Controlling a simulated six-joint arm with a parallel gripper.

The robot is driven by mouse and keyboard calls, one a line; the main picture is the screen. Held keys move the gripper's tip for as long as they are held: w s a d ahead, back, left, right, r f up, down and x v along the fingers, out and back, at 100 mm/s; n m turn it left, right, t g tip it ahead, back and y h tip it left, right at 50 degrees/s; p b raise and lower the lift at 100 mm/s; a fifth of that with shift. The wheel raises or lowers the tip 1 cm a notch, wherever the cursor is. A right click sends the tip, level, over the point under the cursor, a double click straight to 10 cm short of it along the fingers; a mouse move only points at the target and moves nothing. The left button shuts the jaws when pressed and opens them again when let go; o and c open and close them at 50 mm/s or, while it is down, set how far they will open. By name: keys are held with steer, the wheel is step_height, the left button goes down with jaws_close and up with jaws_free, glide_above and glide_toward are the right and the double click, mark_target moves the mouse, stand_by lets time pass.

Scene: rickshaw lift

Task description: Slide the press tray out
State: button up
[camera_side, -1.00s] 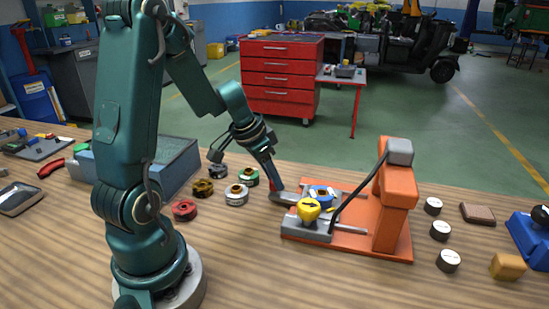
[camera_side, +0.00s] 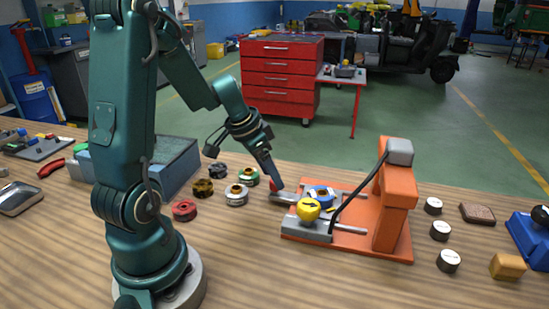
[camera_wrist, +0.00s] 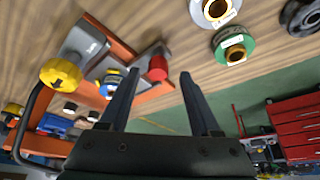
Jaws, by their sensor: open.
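The orange press (camera_side: 393,205) stands on its orange base, with a grey tray (camera_side: 307,229) at its left side on metal rails. A blue part (camera_side: 321,193) sits on the press bed beside a yellow knob (camera_side: 308,209). A grey handle with a red grip (camera_side: 275,196) sticks out to the left of the tray. My gripper (camera_side: 278,186) is right at this handle. In the wrist view the open fingers (camera_wrist: 159,73) point towards the red grip (camera_wrist: 157,66), which shows between their tips, nearer the left finger. Contact cannot be told.
Several ring-shaped parts (camera_side: 236,194) lie left of the press. Black-and-white discs (camera_side: 440,231), a tan block (camera_side: 507,266) and a blue device (camera_side: 530,236) stand to its right. A grey-blue box (camera_side: 172,165) sits behind my arm. The front of the wooden bench is mostly clear.

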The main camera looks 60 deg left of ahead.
steer(key=shift+v, duration=2)
steer(key=shift+s, duration=0.1)
steer(key=d+r+m+t, duration=0.2)
steer(key=d+r+m, duration=0.3)
steer(key=d, duration=0.7)
steer(key=s+d+n+g, duration=0.1)
steer(key=s+d+n, duration=0.2)
steer(key=s, duration=0.6)
steer(key=shift+s+d+r+n, duration=0.2)
steer(key=shift+r+n, duration=0.25)
steer(key=shift+n, duration=0.55)
